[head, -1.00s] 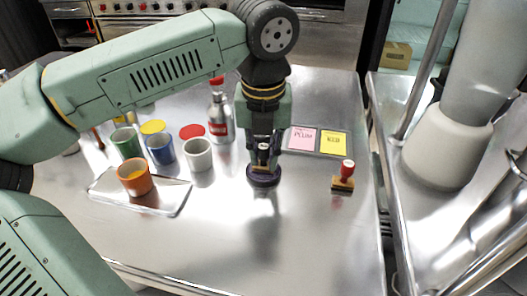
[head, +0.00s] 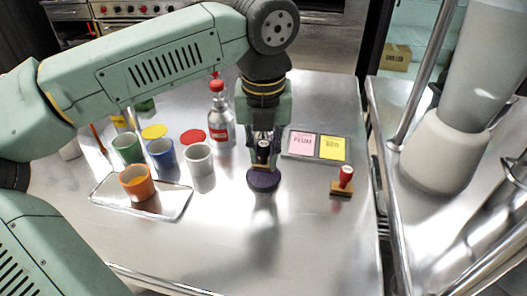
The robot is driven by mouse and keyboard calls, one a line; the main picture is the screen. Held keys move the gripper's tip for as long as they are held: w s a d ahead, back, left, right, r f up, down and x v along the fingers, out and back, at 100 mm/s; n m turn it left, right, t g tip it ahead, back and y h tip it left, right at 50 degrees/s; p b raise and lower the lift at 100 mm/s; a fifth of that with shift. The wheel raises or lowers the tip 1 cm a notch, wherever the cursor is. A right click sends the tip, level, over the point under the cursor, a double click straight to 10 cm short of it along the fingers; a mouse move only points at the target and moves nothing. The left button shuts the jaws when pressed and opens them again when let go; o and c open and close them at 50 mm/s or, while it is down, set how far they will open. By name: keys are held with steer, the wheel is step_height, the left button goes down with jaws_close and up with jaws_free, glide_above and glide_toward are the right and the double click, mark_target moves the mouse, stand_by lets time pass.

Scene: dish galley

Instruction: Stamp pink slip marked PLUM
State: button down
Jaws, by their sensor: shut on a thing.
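My gripper (head: 263,140) points down over the middle of the steel table. It is shut on a small stamp with a dark handle (head: 263,151), partly hidden between the fingers. A round purple ink pad (head: 263,181) lies on the table just below it. A clear gap between stamp and pad is hard to judge. The pink slip marked PLUM (head: 302,144) lies in a dark tray, to the right of and behind the gripper. A yellow slip (head: 332,148) lies beside it, its print hard to read. A second stamp with a red handle (head: 344,181) stands at the right.
An orange cup (head: 137,183) stands on a metal tray (head: 172,206) at the left. Green (head: 127,148), blue (head: 161,154) and white (head: 199,158) cups stand behind it. The table's front is clear.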

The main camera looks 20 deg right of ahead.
steer(key=shift+r+p, duration=1.35)
steer(key=shift+r, duration=1.1)
